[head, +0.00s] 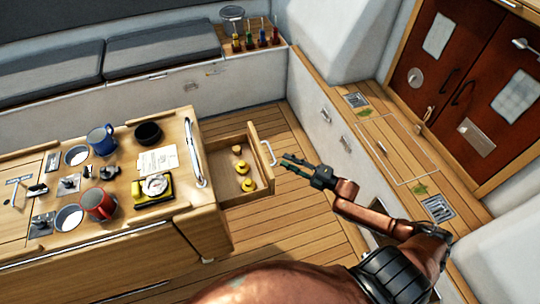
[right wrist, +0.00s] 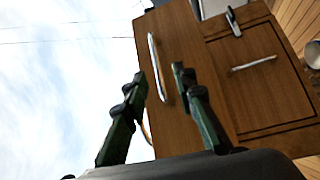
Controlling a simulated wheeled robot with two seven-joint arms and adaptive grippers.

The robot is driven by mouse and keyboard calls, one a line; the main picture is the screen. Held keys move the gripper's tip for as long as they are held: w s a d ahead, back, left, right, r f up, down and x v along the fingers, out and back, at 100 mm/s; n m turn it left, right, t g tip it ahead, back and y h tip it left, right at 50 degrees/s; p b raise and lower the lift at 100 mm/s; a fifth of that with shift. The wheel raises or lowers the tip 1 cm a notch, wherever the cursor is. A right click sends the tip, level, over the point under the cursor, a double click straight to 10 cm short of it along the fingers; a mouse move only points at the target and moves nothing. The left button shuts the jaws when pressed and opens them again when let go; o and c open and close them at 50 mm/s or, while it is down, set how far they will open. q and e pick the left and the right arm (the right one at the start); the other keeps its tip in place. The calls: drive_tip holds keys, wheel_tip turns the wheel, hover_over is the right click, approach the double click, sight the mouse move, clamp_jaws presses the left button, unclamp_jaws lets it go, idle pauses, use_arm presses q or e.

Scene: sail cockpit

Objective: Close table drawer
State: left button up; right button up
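The table drawer (head: 261,172) stands pulled out from the right end of the wooden table (head: 105,232). Its white bar handle (head: 268,153) is on the outer face. Small yellow-topped items (head: 245,168) lie inside. My right gripper (head: 285,160) is just right of the handle, its fingers pointing left toward it. In the right wrist view its two fingers (right wrist: 159,76) are apart, and a pale handle (right wrist: 157,68) on a wooden front (right wrist: 185,40) appears between them. I cannot tell whether they touch it. My left gripper is not in view.
The tabletop holds a blue mug (head: 101,139), a red mug (head: 97,204), a black bowl (head: 148,133) and a yellow device (head: 153,189). A rail (head: 195,153) runs along the table end above the drawer. Wooden floor (head: 290,215) lies clear beside the drawer. A bench (head: 330,125) stands right.

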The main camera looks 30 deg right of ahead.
sight(272, 153)
drive_tip(key=x, duration=0.7)
drive_tip(key=shift+w+a+r, duration=0.2)
drive_tip(key=shift+w+r, duration=0.1)
clamp_jaws()
idle(0.4)
